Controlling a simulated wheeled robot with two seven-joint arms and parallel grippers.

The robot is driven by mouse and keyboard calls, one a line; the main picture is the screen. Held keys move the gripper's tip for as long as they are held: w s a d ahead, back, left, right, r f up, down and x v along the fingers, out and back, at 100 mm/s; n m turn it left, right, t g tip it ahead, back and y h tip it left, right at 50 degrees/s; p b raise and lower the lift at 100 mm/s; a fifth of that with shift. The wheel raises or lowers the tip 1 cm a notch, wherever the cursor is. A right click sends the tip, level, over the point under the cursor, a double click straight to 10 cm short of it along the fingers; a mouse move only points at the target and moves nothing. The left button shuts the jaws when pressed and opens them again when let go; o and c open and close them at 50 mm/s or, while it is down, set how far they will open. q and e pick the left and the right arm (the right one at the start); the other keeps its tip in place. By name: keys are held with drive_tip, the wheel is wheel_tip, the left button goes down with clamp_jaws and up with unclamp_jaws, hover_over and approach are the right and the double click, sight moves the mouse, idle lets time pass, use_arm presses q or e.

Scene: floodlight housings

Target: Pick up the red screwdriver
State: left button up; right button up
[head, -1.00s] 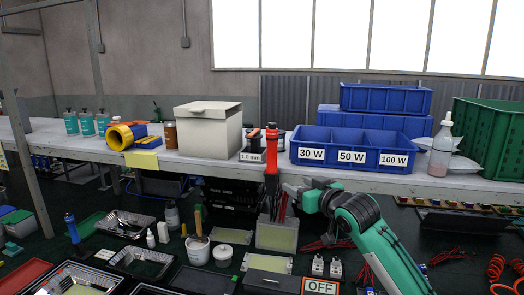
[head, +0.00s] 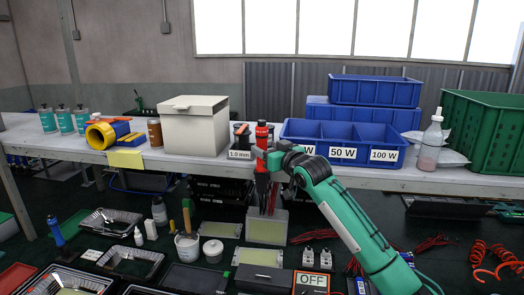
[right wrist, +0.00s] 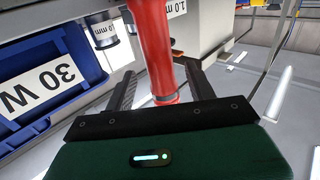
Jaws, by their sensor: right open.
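The red screwdriver (head: 262,134) stands upright at the front edge of the back bench, its red handle topped with a dark band. My right gripper (head: 264,160) is at its lower handle and partly covers it. In the right wrist view the red handle (right wrist: 150,45) runs down between the two black fingers of my open right gripper (right wrist: 160,75). A finger lies on each side, with a visible gap to the right one. The tip of the screwdriver is not clear to see. My left gripper is not in view.
Blue bins labelled by wattage (head: 340,145) stand right of the screwdriver, close to my right gripper. A cream box (head: 195,125) and a 1.0 mm container (head: 240,154) stand left of it. Trays and parts crowd the lower dark surface in front.

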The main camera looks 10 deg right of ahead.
sight(258, 143)
drive_tip(key=shift+w+a+r+p, duration=0.15)
drive_tip(key=shift+w+r+p, duration=0.05)
drive_tip(key=shift+w+p, duration=0.15)
drive_tip(key=p+x, duration=0.2)
drive_tip(key=x, duration=0.1)
drive_tip(key=shift+w+a+f+p, duration=0.15)
drive_tip(key=shift+w+a+p, duration=0.2)
drive_tip(key=shift+w, duration=0.25)
drive_tip(key=shift+d, duration=0.1)
drive_tip(key=c, duration=1.2)
